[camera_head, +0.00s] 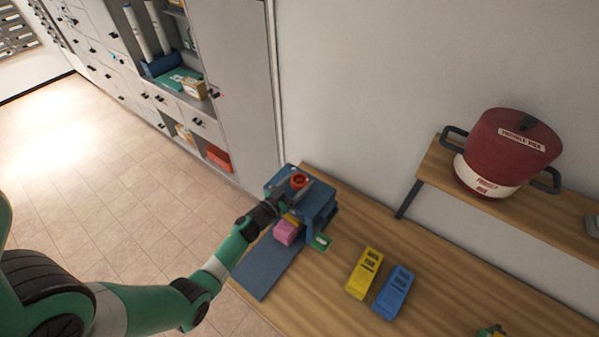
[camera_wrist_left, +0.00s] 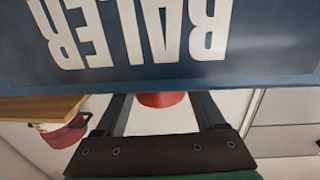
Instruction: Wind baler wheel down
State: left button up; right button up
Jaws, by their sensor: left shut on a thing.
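The blue baler (camera_head: 318,206) stands at the left end of the wooden counter, with a red wheel (camera_head: 298,180) on top. My left gripper (camera_head: 298,191) reaches in from the left, with its fingers at the wheel. In the left wrist view the baler (camera_wrist_left: 270,40) fills the top with upside-down white lettering. There the red wheel (camera_wrist_left: 162,99) shows between the two fingers of my left gripper (camera_wrist_left: 163,98), which is shut on it. The baler hides most of the wheel there. My right gripper is not clearly visible.
A pink block (camera_head: 287,232) sits at the baler's front opening, above a blue sloping plate (camera_head: 265,268). Yellow (camera_head: 364,273) and blue (camera_head: 393,292) boxes lie on the counter (camera_head: 335,285) to the right. A red pot (camera_head: 505,150) stands on a raised shelf.

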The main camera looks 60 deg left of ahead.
pick_arm(q)
jog(key=shift+a+r+m+t+h+p, duration=0.15)
jog(key=shift+r+m+t+h+p, duration=0.3)
jog(key=shift+h, duration=0.35)
jog(key=shift+f+m+h, duration=0.25)
jog(key=shift+m+h, duration=0.2)
jog(key=shift+h, duration=0.15)
jog(key=shift+f+m+t+h, duration=0.15)
jog(key=shift+m+t+h, duration=0.1)
jog(key=shift+m+h, duration=0.35)
jog(key=m+h+b, duration=0.1)
jog(key=h, duration=0.2)
jog(key=shift+f+m, duration=0.15)
jog(key=shift+m, duration=0.25)
jog(key=shift+m+h+b, duration=0.8)
jog(key=shift+h+b, duration=0.1)
jog(key=shift+h, duration=0.4)
pick_arm(e)
jog(key=shift+f, duration=0.25)
pick_arm(q)
jog(key=o, duration=1.3)
jog(key=shift+d, duration=0.2)
jog(key=shift+o, duration=0.2)
jog(key=shift+s, duration=0.1)
